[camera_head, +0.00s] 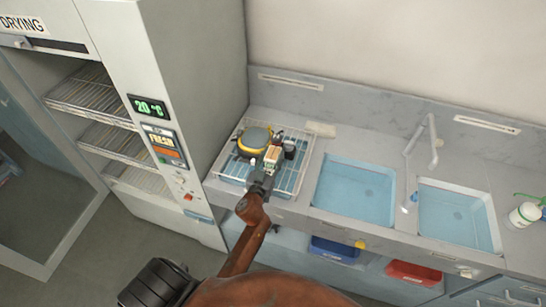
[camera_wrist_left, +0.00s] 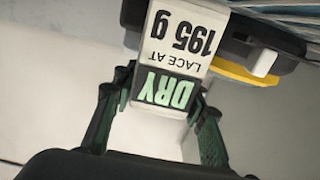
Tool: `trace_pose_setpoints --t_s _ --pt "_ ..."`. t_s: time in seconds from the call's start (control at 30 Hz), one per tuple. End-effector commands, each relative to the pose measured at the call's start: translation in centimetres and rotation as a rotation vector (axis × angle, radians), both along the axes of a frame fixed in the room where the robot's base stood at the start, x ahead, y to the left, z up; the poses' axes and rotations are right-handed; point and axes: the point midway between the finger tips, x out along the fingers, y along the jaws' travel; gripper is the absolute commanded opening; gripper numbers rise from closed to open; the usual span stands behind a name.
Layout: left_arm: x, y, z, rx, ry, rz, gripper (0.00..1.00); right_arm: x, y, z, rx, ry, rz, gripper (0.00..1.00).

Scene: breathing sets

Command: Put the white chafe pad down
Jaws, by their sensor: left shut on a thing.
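The white chafe pad (camera_head: 272,155) is in my left gripper (camera_head: 264,176), over the wire rack (camera_head: 226,172) on the counter. In the left wrist view the pad (camera_wrist_left: 177,48) has a label reading "DRY", "LACE AT" and "195 g". The gripper's dark green fingers (camera_wrist_left: 160,98) stand on either side of the pad, shut on it. I cannot tell whether the pad touches anything under it. My right gripper is not in view.
A yellow and black round device (camera_head: 254,138) sits on the rack, just behind the pad. A small dark item (camera_head: 290,149) is close on the right. A drying cabinet (camera_head: 165,100) stands at the left. Two blue sinks (camera_head: 355,190) lie to the right.

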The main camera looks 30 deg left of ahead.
Motion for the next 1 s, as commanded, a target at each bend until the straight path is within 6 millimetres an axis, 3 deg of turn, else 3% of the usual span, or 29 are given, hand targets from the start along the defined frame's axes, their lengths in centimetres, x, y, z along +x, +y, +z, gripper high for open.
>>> trace_pose_setpoints --t_s 0.37,0.4,0.67,1.0 --pt "0.03 -0.05 -0.33 0.0 -0.004 -0.002 0.01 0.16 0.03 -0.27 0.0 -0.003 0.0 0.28" --pt "0.01 -0.03 -0.56 -0.001 -0.001 -0.001 0.4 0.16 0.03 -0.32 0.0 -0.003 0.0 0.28" --pt "-0.01 -0.01 -0.45 0.0 -0.001 -0.001 0.57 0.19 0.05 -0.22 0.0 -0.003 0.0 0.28" --pt "-0.04 0.0 -0.05 0.0 -0.001 -0.001 0.57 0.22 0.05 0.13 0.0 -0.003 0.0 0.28"
